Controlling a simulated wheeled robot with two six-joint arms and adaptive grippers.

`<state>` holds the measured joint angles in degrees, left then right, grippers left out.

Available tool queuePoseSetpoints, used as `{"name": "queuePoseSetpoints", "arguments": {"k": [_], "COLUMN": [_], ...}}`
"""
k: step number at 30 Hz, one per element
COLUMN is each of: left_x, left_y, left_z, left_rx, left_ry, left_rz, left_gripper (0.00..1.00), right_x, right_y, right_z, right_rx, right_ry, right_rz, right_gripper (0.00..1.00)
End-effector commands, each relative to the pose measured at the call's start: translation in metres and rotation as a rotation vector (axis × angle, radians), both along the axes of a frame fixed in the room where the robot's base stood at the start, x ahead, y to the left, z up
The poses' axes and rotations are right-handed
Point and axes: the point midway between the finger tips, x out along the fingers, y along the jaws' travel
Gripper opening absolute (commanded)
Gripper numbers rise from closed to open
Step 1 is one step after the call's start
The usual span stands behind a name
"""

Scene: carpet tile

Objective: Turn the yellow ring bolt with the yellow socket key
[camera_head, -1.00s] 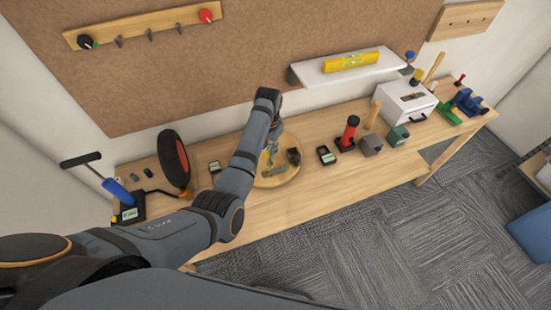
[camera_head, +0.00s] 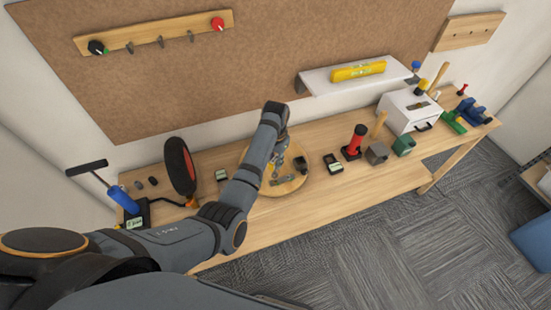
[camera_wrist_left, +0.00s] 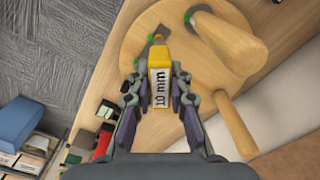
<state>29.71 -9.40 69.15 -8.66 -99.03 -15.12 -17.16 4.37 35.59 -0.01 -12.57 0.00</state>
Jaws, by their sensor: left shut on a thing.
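My left gripper (camera_wrist_left: 158,78) is shut on the yellow socket key (camera_wrist_left: 158,52), which carries a white "10 mm" label between the fingers. In the head view this gripper (camera_head: 274,166) is small and partly hidden by its own arm, above the round wooden tray (camera_head: 294,187). In the left wrist view the key's yellow end overlaps the tray (camera_wrist_left: 128,55); I cannot tell whether it touches anything. I cannot pick out the yellow ring bolt with certainty. A small yellow-topped piece (camera_head: 421,86) stands by the white box. My right gripper is not in view.
A red-and-black tool (camera_head: 356,142), a grey block (camera_head: 377,153) and a green block (camera_head: 403,146) stand right of the tray. A white box (camera_head: 408,111) is further right. A dark round-headed tool (camera_head: 180,167) stands left. A shelf holds a yellow level (camera_head: 358,70).

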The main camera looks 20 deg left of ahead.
Motion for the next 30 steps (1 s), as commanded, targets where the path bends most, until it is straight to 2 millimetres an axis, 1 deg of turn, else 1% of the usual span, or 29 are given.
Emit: {"name": "queuePoseSetpoints", "arguments": {"k": [1, 3, 16, 18, 20, 23, 25, 30], "left_x": [0.000, 0.000, 0.000, 0.000, 0.000, 0.000, 0.001, 0.001], "left_y": [0.000, 0.000, 0.000, 0.000, 0.000, 0.000, 0.001, 0.001], "left_z": [-0.004, -0.008, -0.033, -0.032, -0.031, -0.031, -0.035, -0.035], "left_rx": [0.000, 0.000, 0.000, 0.000, 0.000, 0.000, 0.000, 0.000], "left_ry": [0.000, -0.001, 0.000, 0.000, 0.000, 0.000, -0.001, 0.000], "left_rz": [0.000, 0.000, 0.000, 0.000, 0.060, 0.197, 0.335, 0.655], "left_gripper": [0.00, 0.00, 0.00, 0.00, 0.00, 0.00, 0.00, 0.00], "right_x": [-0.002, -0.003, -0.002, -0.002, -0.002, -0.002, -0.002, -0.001], "right_y": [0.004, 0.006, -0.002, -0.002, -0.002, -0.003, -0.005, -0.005], "right_z": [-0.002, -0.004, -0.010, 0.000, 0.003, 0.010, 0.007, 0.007], "right_rx": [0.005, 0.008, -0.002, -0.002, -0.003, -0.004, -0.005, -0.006], "right_ry": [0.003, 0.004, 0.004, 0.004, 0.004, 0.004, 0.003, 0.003], "right_rz": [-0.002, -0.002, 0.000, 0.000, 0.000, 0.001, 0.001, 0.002], "right_gripper": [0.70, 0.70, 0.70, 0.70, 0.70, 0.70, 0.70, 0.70]}}
